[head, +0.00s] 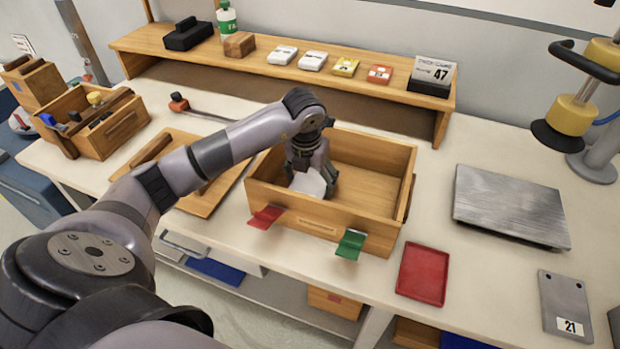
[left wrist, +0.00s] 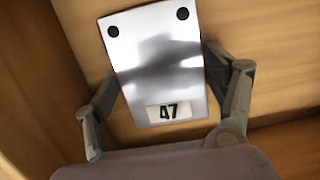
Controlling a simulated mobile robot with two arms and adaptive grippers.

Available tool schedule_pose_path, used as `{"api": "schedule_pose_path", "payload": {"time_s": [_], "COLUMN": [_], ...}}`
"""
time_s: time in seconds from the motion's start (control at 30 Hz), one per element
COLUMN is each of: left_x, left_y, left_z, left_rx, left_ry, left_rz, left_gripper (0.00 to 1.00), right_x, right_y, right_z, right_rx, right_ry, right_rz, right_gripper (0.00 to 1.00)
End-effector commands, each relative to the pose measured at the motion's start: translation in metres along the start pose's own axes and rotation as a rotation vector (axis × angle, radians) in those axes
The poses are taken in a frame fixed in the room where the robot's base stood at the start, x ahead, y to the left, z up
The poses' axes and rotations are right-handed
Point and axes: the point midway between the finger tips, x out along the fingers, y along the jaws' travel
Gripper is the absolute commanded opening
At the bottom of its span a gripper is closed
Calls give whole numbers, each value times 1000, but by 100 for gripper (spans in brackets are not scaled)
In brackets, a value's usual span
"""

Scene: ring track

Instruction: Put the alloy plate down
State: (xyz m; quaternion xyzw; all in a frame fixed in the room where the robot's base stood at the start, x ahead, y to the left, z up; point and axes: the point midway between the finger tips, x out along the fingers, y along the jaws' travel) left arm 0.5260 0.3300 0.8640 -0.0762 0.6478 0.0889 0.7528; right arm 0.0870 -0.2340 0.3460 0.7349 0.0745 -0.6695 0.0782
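The alloy plate (left wrist: 157,72) is a shiny rectangle with two dark round holes at one end and a label reading 47 at the other. My left gripper (left wrist: 160,62) has a finger at each long edge of it, and both fingertips appear to touch the edges. In the head view the plate (head: 308,184) shows as a pale patch below my left gripper (head: 313,170), inside the open wooden box (head: 322,226). I cannot tell whether the plate rests on the box floor. My right gripper is in neither view.
The box has a red tab (head: 265,217) and a green tab (head: 350,244) at its front. A red tray (head: 422,274), a metal slab (head: 510,205) and a plate marked 21 (head: 565,303) lie to the right. A card marked 47 (head: 434,72) stands on the shelf (head: 400,96).

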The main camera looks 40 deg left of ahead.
Motion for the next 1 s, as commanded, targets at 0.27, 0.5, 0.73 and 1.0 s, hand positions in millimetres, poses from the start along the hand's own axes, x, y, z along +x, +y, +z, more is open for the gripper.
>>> {"api": "schedule_pose_path", "payload": {"time_s": [0.27,0.5,0.73,1.0], "left_x": [0,-1,-21,-79], "left_y": [0,0,0,0], "left_z": [0,0,2,2], "left_rx": [-1,-1,-1,0], "left_ry": [0,0,-5,-7], "left_rz": [0,0,0,0], "left_gripper": [95,95,95,95], "right_x": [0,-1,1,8], "right_y": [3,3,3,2], "right_z": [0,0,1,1], "right_rx": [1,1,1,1], "right_ry": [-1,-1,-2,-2], "right_rz": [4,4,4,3], "right_gripper": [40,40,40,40]}}
